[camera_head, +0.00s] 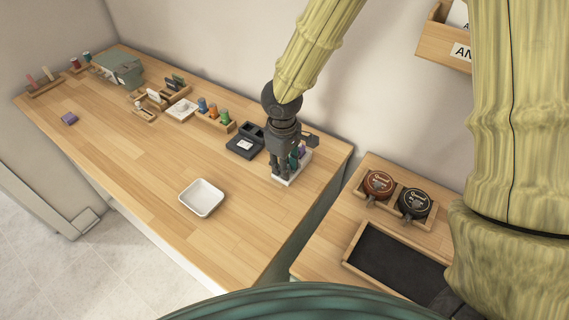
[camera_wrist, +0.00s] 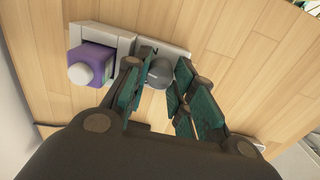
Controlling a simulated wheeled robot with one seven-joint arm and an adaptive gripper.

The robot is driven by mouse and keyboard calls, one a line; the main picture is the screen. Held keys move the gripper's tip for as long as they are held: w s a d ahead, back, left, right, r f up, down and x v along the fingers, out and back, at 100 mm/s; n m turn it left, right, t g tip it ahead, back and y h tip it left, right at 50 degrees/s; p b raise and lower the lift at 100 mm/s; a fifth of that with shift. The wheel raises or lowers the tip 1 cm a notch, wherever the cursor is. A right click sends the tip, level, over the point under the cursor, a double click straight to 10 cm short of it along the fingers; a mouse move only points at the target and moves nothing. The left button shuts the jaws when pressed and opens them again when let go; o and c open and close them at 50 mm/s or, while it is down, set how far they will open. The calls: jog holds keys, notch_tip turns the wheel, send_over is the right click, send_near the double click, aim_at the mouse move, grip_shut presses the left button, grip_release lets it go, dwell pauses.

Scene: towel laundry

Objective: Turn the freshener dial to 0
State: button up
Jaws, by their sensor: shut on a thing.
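The freshener is a pale plate (camera_wrist: 172,48) lying on the wooden counter, with a grey round dial (camera_wrist: 158,73) on it in the wrist view. A dark mark beside the dial is too small to read. My gripper (camera_wrist: 157,78) is shut on the dial, with its teal-padded fingers on either side of it. In the head view, my gripper (camera_head: 284,172) points down over the white freshener base (camera_head: 296,178) and hides the dial. A purple block with a white round end (camera_wrist: 92,63) sits in a white holder at the left of the plate. The dial's setting cannot be read.
A dark tray device (camera_head: 244,147) stands just left of the freshener. A white bowl (camera_head: 201,197) sits nearer the counter's front. Racks of small coloured items (camera_head: 216,118) line the back. The counter's middle is clear.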

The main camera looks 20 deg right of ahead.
jog(key=shift+w, duration=0.15)
jog(key=shift+c, duration=0.9)
jog(key=shift+s+d+r, duration=0.1)
jog(key=shift+s+r, duration=0.05)
jog(key=shift+s, duration=0.05)
grip_shut()
jog(key=o, duration=0.8)
grip_release()
jog(key=shift+c, duration=0.2)
jog(key=shift+r, duration=0.15)
notch_tip(320, 180, up, 12)
jog(key=shift+s+a, duration=0.25)
jog(key=shift+s, duration=0.05)
